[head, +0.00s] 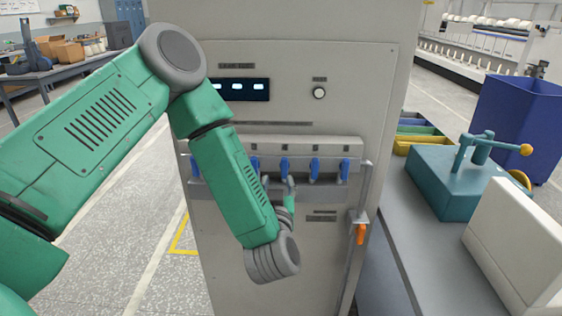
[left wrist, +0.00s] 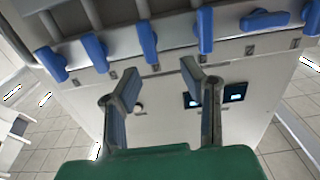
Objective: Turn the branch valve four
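A row of blue valve handles runs along a grey rail (head: 330,143) on the cabinet front. Counting from the left in the head view, the fourth handle (head: 284,167) points down; it also shows in the left wrist view (left wrist: 148,40). Its neighbours (head: 254,165) and (head: 315,168) hang down too. One handle (left wrist: 265,18) lies sideways in the left wrist view and is hidden behind my arm in the head view. My left gripper (left wrist: 160,77) is open and empty, close to the fourth handle but apart from it.
An orange lever (head: 361,234) hangs on a vertical pipe at the cabinet's right. A display (head: 240,89) and a knob (head: 319,93) sit above the rail. A grey bench (head: 425,250) with a teal device (head: 440,180) stands at the right.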

